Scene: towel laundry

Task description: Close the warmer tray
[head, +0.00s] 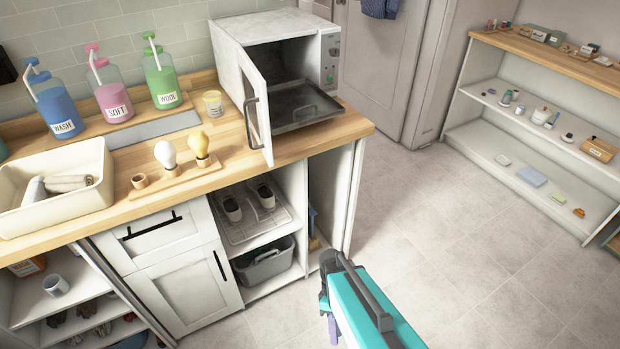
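The warmer (230,48) is a white box with a dark inside, standing on the wooden counter. Its door (252,98), with a dark handle, is swung open toward the left front. The dark warmer tray (306,121) is pulled out of the opening and sticks out over the counter, right of the door. My teal arm shows at the bottom middle, in front of the cabinet and well below the tray. Its dark joint and a purple part show, but no gripper fingers can be made out.
Wash, soft and wool bottles (111,90) stand at the back left. A cream basin (50,212) and a wooden stand with bulb-shaped things (180,182) sit on the counter. Below are open shelves with a grey bin (265,264). The floor (440,235) at right is clear.

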